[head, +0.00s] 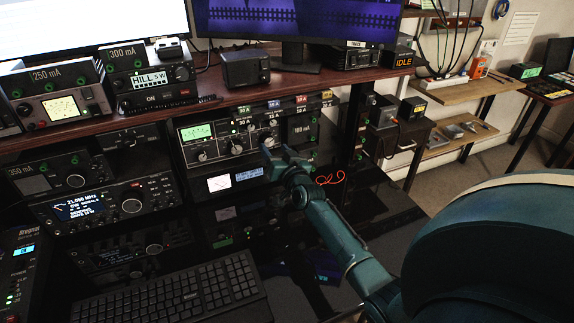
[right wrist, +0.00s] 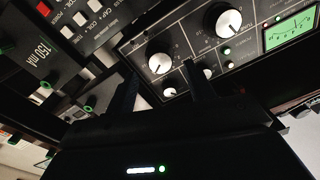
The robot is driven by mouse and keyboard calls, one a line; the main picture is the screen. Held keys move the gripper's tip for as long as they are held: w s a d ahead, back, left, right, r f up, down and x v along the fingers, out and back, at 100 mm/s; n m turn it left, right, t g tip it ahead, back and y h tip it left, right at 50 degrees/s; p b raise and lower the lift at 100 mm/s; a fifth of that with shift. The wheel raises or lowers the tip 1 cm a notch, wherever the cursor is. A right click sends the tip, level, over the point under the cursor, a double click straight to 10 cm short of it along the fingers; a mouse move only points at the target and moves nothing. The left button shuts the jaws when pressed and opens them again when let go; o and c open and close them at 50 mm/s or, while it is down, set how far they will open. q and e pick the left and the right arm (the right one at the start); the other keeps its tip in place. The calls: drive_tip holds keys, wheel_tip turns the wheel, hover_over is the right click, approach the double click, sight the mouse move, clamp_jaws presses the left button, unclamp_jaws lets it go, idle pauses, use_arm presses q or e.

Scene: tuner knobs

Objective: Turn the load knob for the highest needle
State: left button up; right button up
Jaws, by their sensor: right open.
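The tuner (head: 222,147) is a grey panel with a green-lit needle meter (head: 197,132) at its left and several black knobs with pale faces. The meter also shows in the right wrist view (right wrist: 290,36). My right gripper (head: 272,154) is in front of the tuner's right half. In the right wrist view its two dark fingers (right wrist: 165,82) are apart, with a large knob (right wrist: 160,63) just beyond the gap. No grip on it shows. Another large knob (right wrist: 228,22) lies beyond the right finger. I cannot read which knob is marked load. My left gripper is out of view.
A wooden shelf (head: 218,96) runs above the tuner, with monitors and small meter boxes on it. A radio (head: 115,203) stands at the left, and a black keyboard (head: 170,293) lies in front. A lit meter unit (head: 233,180) sits below the tuner.

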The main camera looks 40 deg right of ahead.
drive_tip(key=s+a, duration=0.2)
drive_tip(key=s, duration=0.8)
drive_tip(key=shift+f, duration=0.15)
idle(1.3)
